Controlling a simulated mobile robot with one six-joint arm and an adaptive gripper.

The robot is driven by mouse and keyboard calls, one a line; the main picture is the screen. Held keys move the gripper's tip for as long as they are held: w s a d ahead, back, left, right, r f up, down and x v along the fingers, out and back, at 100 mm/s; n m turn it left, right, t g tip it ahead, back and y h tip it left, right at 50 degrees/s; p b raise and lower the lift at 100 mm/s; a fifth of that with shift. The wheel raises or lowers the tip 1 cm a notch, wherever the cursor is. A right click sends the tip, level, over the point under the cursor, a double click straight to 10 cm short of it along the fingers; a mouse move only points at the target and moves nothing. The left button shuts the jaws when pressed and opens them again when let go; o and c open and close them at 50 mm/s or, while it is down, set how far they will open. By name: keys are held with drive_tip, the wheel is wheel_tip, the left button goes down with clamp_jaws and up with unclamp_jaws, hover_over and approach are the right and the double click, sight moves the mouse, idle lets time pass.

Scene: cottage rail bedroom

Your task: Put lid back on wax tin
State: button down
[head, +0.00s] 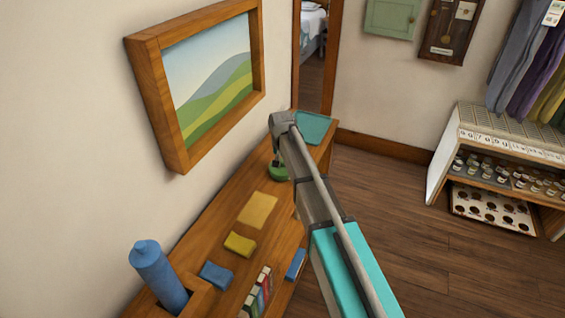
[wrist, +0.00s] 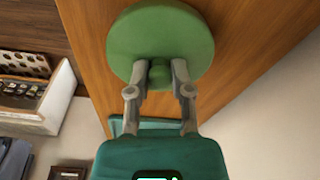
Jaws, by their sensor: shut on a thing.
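The green round lid (wrist: 160,32) fills the top middle of the wrist view, with its small knob between the two fingers of my gripper (wrist: 160,72). The fingers are shut on the knob. In the head view the green lid (head: 278,173) shows low over the far part of the wooden top, under my gripper (head: 277,160), partly hidden by my arm. I cannot make out the wax tin apart from the lid, nor tell whether the lid touches anything below.
The wooden top (head: 216,228) bears a teal mat (head: 315,127) at its far end. Nearer are a tan sheet (head: 258,210), a yellow block (head: 240,244), a blue block (head: 216,275) and a tall blue bottle (head: 158,275). A framed picture (head: 155,90) hangs beside it.

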drive_tip(key=shift+f, duration=0.1)
idle(0.3)
drive_tip(key=shift+c, duration=2.2)
unclamp_jaws()
